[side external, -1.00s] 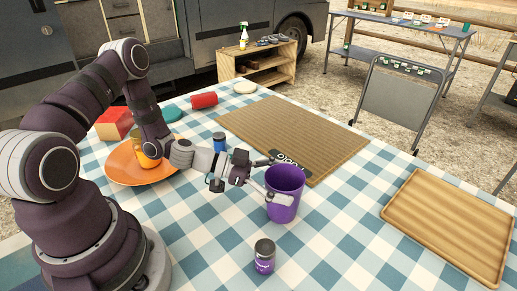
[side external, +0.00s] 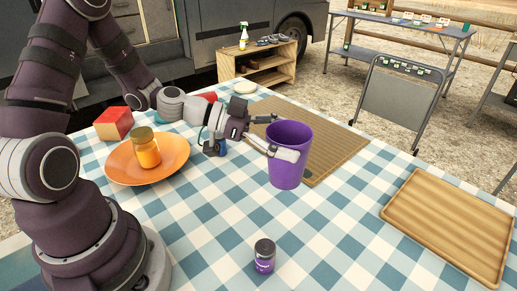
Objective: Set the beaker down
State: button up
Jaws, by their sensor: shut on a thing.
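The beaker is a purple, open-topped cup (side external: 289,160) in the middle of the side external view. My gripper (side external: 278,138) is shut on it from the left, with one finger across its near side and the other at its far side. The beaker is upright and appears to be held above the blue-and-white checked tablecloth (side external: 205,230). The exact height of its base is hard to tell. Its far side is hidden.
A small purple-labelled can (side external: 264,256) stands in front. An orange plate (side external: 120,163) with a jar (side external: 146,150) is left. A blue can (side external: 221,147) is partly hidden behind my gripper. A ribbed mat (side external: 335,150) lies behind the beaker; a wooden tray (side external: 450,225) is right. Cloth between is clear.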

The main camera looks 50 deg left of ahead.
jog(key=w+d, duration=0.2)
jog(key=d, duration=1.2)
notch_tip(320, 180, down, 9)
jog(key=shift+f, duration=0.1)
jog(key=o, duration=1.1)
jog(key=shift+f, duration=0.1)
